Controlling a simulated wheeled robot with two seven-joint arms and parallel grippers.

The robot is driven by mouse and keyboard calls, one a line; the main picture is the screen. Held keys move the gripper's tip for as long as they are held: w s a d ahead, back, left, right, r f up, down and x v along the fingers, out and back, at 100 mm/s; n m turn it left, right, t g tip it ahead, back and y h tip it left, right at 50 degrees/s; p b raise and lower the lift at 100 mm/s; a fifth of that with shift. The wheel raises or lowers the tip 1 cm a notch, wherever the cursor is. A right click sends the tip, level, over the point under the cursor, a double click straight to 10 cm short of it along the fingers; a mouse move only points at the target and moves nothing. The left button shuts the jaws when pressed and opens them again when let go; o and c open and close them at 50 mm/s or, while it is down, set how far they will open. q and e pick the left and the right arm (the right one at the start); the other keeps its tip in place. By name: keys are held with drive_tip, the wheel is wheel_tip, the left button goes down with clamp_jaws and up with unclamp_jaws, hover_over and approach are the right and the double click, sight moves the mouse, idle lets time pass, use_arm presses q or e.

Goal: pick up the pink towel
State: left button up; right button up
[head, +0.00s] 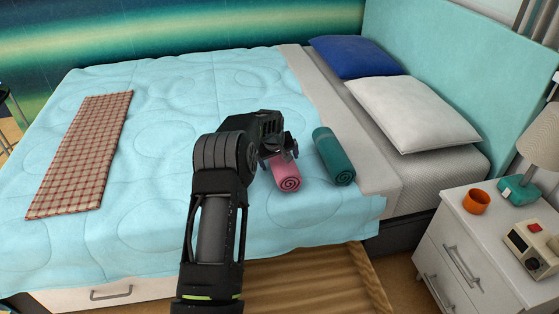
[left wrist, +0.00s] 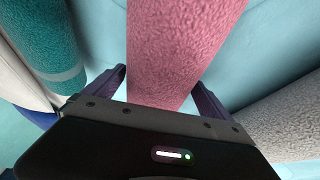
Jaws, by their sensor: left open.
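The pink towel (head: 286,177) is rolled up and lies on the light blue bedspread, partly hidden by my left gripper (head: 279,154) in the head view. In the left wrist view the pink towel (left wrist: 172,50) runs between the two dark fingers of my left gripper (left wrist: 160,92). The fingers are open, one on each side of the roll, with bedspread showing beside them. Whether either finger touches it I cannot tell. My right gripper is in neither view.
A rolled teal towel (head: 334,156) lies just right of the pink one. A grey fuzzy thing (left wrist: 285,118) lies on the other side in the wrist view. A checked cloth (head: 84,155) lies at left. Pillows (head: 412,112) and a nightstand (head: 480,250) are at right.

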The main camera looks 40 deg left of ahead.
use_arm(q)
drive_tip(key=shift+c, duration=0.3)
drive_tip(key=c, duration=1.4)
